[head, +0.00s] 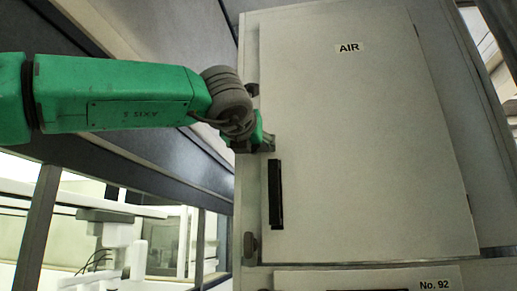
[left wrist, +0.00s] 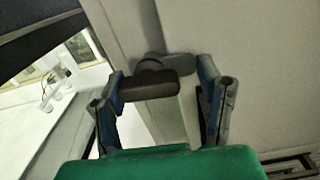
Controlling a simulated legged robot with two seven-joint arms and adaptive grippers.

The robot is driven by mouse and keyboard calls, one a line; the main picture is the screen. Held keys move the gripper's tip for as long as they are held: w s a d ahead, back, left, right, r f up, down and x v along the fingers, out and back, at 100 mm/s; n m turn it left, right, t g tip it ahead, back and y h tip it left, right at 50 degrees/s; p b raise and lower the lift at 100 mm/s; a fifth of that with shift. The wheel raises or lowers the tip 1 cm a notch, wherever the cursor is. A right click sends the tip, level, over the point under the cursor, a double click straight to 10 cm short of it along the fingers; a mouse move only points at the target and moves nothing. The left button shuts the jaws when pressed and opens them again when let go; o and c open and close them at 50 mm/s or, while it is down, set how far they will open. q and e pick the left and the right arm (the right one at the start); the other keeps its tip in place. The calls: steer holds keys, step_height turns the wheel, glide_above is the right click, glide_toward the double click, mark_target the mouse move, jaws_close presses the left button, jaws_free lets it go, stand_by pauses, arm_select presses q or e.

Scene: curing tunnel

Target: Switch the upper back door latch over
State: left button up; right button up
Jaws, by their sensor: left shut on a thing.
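The pale cabinet door (head: 350,150), marked AIR, is closed in the head view. A dark upper latch (head: 252,90) shows at its left edge, partly beside my wrist. My left gripper (head: 262,145) is at this edge, above the black door handle (head: 275,195). In the left wrist view the dark latch (left wrist: 150,86) lies crosswise between the fingers of my left gripper (left wrist: 162,105), its left end against the left finger. The gripper is shut on it; contact at the right finger is not clear. My right gripper is not in view.
A lower latch (head: 250,245) sits at the door's left edge. A panel marked No. 92 (head: 375,279) lies below the door. To the left are dark-framed windows (head: 42,215) under a grey wall. The door's front is clear.

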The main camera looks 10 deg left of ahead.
arm_select(q)
steer(key=m, duration=0.4)
steer(key=a+m, duration=0.1)
steer(key=shift+s+r+m, duration=0.1)
steer(key=shift+r+m, duration=0.2)
steer(key=shift+m, duration=0.1)
steer(key=m, duration=0.3)
steer(key=shift+r+m, duration=0.1)
steer(key=shift+m, duration=0.3)
steer(key=m, duration=0.3)
steer(key=shift+m, duration=0.3)
steer(key=shift+s, duration=0.1)
stand_by(0.4)
steer(key=o, duration=0.8)
steer(key=shift+s+a+f, duration=0.2)
steer(key=shift+s+a, duration=0.2)
steer(key=shift+s, duration=0.1)
steer(key=s, duration=1.1)
steer(key=shift+s+a, duration=0.15)
steer(key=shift+s, duration=0.05)
